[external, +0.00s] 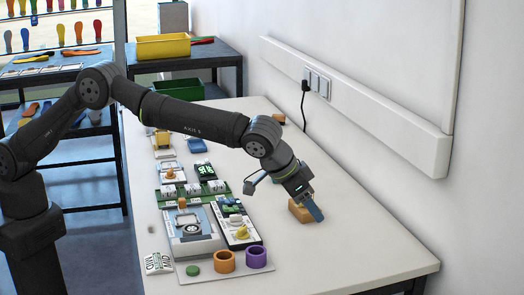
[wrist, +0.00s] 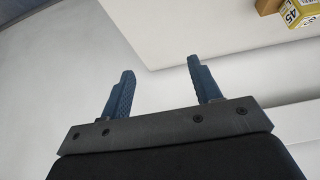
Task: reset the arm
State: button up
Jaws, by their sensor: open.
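My gripper (external: 314,208) is over the right part of the white table (external: 345,250) in the external view, tilted downward. In the wrist view its two blue fingers (wrist: 157,85) stand apart with nothing between them. A tan block (external: 299,211) sits on the table right beside the fingers in the external view. From that view I cannot tell whether they touch it. In the wrist view a yellow and brown box with a "45" label (wrist: 298,13) shows at the top right corner, clear of the fingers.
A grey device (external: 190,235) and a panel with buttons (external: 238,228) stand left of my gripper. Orange (external: 225,261) and purple (external: 257,257) rings lie at the front. A wall with a socket strip (external: 350,105) bounds the right side. The table's front right is clear.

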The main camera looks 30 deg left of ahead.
jog(key=w+d+f, duration=0.3)
jog(key=w+f, duration=0.2)
jog(key=f, duration=0.1)
jog(key=shift+w+d+f, duration=0.3)
jog(key=shift+w+d, duration=0.1)
